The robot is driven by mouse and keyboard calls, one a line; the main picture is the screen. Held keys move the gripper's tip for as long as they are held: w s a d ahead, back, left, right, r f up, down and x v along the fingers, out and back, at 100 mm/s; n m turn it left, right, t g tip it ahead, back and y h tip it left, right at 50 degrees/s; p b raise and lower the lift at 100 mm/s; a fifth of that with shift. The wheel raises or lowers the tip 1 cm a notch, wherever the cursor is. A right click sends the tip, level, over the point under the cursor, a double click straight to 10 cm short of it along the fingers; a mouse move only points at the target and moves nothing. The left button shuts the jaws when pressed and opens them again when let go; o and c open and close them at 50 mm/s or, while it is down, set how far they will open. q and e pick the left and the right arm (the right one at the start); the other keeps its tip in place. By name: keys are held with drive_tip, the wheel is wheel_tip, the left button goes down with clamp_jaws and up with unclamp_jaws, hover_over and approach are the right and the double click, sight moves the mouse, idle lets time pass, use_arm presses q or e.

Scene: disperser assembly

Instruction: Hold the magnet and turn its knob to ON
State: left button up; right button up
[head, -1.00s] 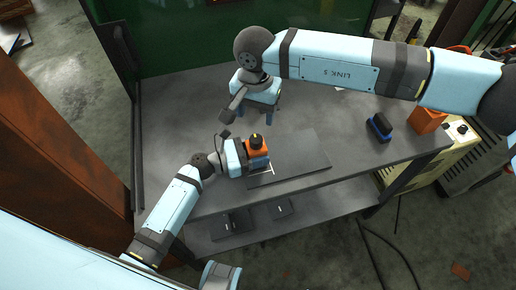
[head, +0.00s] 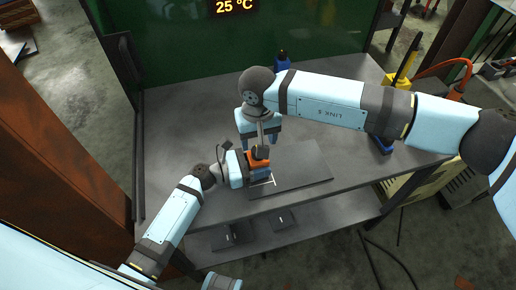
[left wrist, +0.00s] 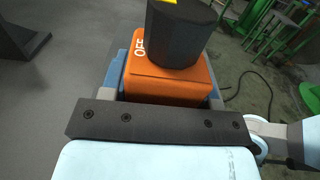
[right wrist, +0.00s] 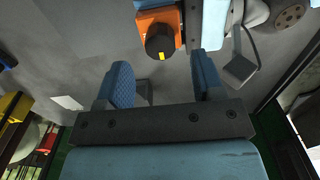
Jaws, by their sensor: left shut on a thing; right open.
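The magnet (head: 259,163) is an orange block at the left edge of a dark flat plate (head: 300,170), with a black knob on top. My left gripper (head: 250,172) is shut on the magnet from the left. In the left wrist view the magnet body (left wrist: 165,88) sits between the fingers, with "OFF" lettering beside the black knob (left wrist: 180,35). My right gripper (head: 261,138) is open just behind and above the magnet. In the right wrist view, nothing is between its open fingers (right wrist: 163,80); the knob (right wrist: 160,42) with a yellow mark lies beyond them.
The grey table (head: 190,110) is clear at the left and back. A blue bottle-like object (head: 282,60) stands at the back. A yellow object (head: 399,78) is at the back right, past my right arm. Dark blocks (head: 282,217) lie on the lower shelf.

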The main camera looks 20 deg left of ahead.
wheel_tip(320, 180, down, 5)
drive_tip(key=shift+r, duration=0.1)
idle(0.3)
drive_tip(key=c, duration=0.9)
